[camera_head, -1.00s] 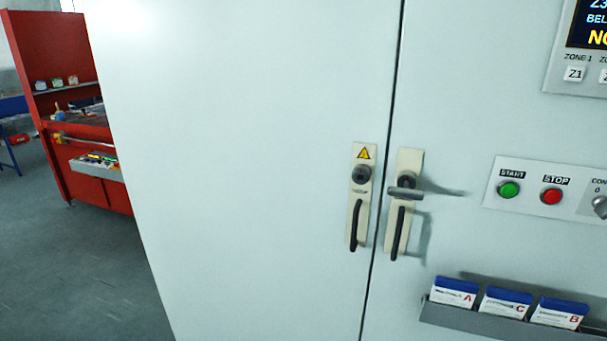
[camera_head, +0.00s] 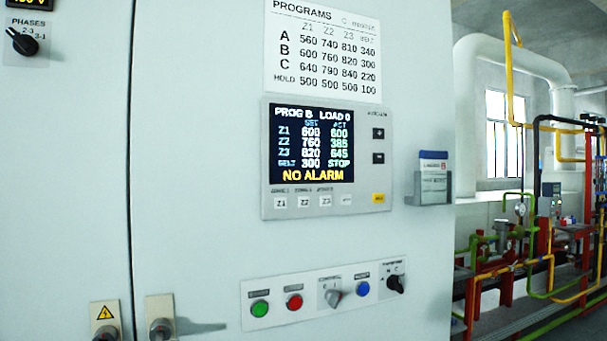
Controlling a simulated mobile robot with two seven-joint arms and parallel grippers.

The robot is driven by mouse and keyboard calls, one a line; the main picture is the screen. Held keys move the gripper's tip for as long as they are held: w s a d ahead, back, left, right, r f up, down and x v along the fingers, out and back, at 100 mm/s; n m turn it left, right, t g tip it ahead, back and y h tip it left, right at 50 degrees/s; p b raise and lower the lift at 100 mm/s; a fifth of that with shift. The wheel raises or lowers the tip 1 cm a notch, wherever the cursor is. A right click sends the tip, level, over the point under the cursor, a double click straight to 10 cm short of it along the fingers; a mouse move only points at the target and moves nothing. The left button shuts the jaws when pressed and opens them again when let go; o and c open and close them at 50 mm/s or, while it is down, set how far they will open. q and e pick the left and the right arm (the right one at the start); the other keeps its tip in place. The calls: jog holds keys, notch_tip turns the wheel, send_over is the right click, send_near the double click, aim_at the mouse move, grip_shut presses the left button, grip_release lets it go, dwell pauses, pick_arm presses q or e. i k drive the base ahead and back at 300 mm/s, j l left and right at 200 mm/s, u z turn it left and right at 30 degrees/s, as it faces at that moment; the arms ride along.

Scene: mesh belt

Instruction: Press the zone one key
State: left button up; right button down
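The zone one key (camera_head: 281,203), a small white key marked Z1, is at the left of a row of keys under the screen of the control panel (camera_head: 384,165). The Z2 key (camera_head: 304,202) and Z3 key (camera_head: 326,200) sit to its right. The screen (camera_head: 312,145) reads PROG B, LOAD 0, with set and actual values for each zone, belt STOP and NO ALARM. Nothing covers the keys. Neither of my grippers shows in the head view.
Below the panel is a strip with a green button (camera_head: 260,308), a red button (camera_head: 294,302), a selector, a blue button (camera_head: 363,289) and a black knob (camera_head: 396,284). A card holder (camera_head: 430,190) juts out at right. Door handles (camera_head: 160,328) protrude at lower left.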

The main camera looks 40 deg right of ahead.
aim_at(279, 203)
jog(key=z, duration=1.55)
